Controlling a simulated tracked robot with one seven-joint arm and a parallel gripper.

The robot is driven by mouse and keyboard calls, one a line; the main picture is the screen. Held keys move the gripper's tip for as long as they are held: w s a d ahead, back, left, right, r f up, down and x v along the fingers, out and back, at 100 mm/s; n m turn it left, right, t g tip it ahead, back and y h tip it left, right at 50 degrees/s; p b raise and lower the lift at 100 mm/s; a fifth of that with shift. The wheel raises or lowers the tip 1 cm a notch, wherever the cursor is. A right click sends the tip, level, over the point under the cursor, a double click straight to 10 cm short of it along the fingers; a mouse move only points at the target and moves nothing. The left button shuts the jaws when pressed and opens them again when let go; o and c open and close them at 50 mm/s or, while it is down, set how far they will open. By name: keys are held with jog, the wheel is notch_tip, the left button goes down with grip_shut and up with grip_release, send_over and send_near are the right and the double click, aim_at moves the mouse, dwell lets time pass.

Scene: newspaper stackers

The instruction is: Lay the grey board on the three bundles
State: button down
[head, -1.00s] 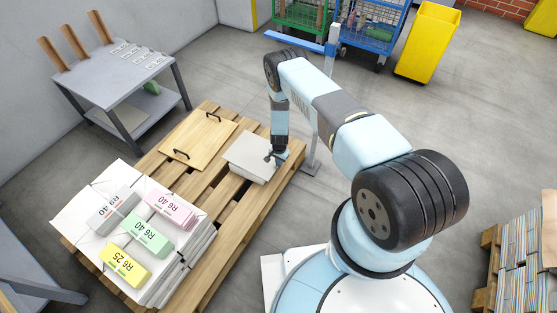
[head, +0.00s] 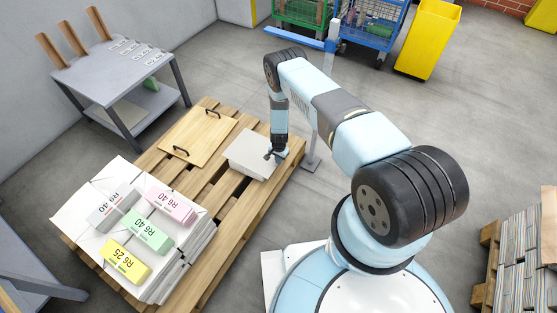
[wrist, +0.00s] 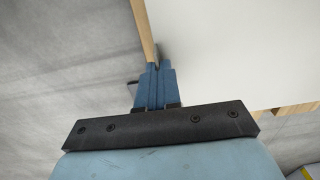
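The grey board (head: 253,152) is a pale, flat rectangular piece at the right side of the wooden pallet. In the wrist view its pale surface (wrist: 235,50) fills the upper right. My gripper (head: 275,155) is at its right edge. In the wrist view the blue fingers (wrist: 157,70) are close together at that edge and look shut on it; the exact contact is partly hidden. Labelled bundles lie on a white paper stack on the left: grey (head: 112,208), pink (head: 172,204), green (head: 148,230) and yellow (head: 125,261). Which three are meant is unclear.
A grey table (head: 115,85) stands behind.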

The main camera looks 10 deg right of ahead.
jog(key=shift+f, duration=0.25)
jog(key=c, duration=1.3)
grip_release()
jog(key=shift+o, duration=0.2)
